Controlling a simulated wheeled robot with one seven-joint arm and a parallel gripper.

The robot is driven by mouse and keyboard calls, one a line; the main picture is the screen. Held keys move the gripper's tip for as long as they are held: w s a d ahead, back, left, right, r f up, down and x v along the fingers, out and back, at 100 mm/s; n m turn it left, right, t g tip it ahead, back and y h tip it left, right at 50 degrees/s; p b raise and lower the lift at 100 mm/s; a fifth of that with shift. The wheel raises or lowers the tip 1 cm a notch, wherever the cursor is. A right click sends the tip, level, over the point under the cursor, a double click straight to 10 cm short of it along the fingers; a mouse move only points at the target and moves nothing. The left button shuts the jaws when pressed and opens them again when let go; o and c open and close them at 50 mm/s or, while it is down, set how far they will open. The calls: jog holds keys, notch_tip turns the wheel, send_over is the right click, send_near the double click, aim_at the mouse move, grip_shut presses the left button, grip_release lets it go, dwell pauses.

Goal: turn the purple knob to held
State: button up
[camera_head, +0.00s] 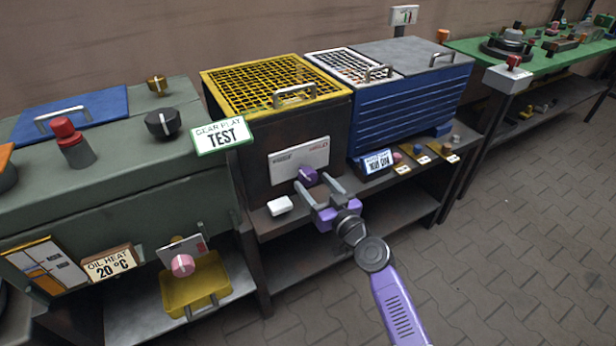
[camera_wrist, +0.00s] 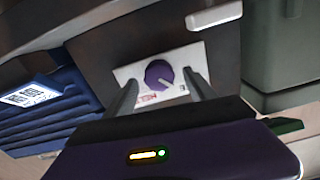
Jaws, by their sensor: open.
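The purple knob (camera_head: 308,176) sits on a white plate (camera_head: 313,155) on the front of the dark cabinet with the yellow grid top. The plate has a dark word at left and a red word at right, too small to read surely. In the wrist view, which looks upside down, the knob (camera_wrist: 158,72) has a pale pointer slanting to lower right, away from the red lettering on the plate (camera_wrist: 128,74). My gripper (camera_head: 313,185) is open, its fingers pointing at the plate. In the wrist view its fingers (camera_wrist: 162,92) flank the knob with gaps on both sides; contact is not visible.
A white block (camera_head: 280,206) is on the bench edge below the plate. A blue ribbed box (camera_head: 415,105) with a sign stands at right, small knobs before it. A green cabinet (camera_head: 110,185) with a pink knob (camera_head: 182,265) and yellow tray stands at left. The floor at right is clear.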

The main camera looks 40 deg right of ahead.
aim_at(311, 180)
jog(key=shift+x, duration=1.8)
jog(key=shift+s, duration=0.1)
jog(key=c, duration=1.4)
